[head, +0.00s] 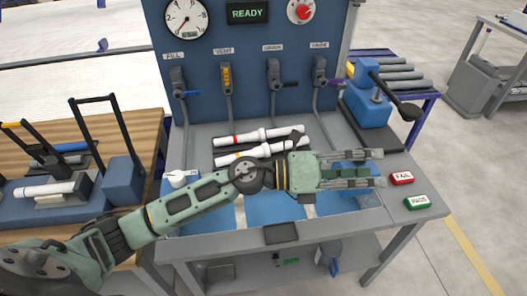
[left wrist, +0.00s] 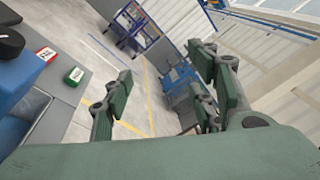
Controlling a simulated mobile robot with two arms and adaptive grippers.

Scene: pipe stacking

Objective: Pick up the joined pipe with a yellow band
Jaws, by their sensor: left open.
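Two white joined pipes lie side by side on the bench below the panel in the head view. The nearer pipe has a yellow band (head: 254,152); the farther pipe has a red band (head: 262,134). My left gripper (head: 378,168) is to the right of both pipes, above the blue tray area, with its fingers pointing right. It is open and empty, and the yellow-banded pipe is behind its wrist side, apart from the fingers. In the left wrist view the open fingers (left wrist: 160,95) face floor and distant racks; no pipe shows there. My right gripper is not in view.
A blue panel (head: 247,45) with gauges and several valves stands behind the pipes. A blue clamp device (head: 372,100) is at the right. A wooden table (head: 140,130) holds tools at left.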

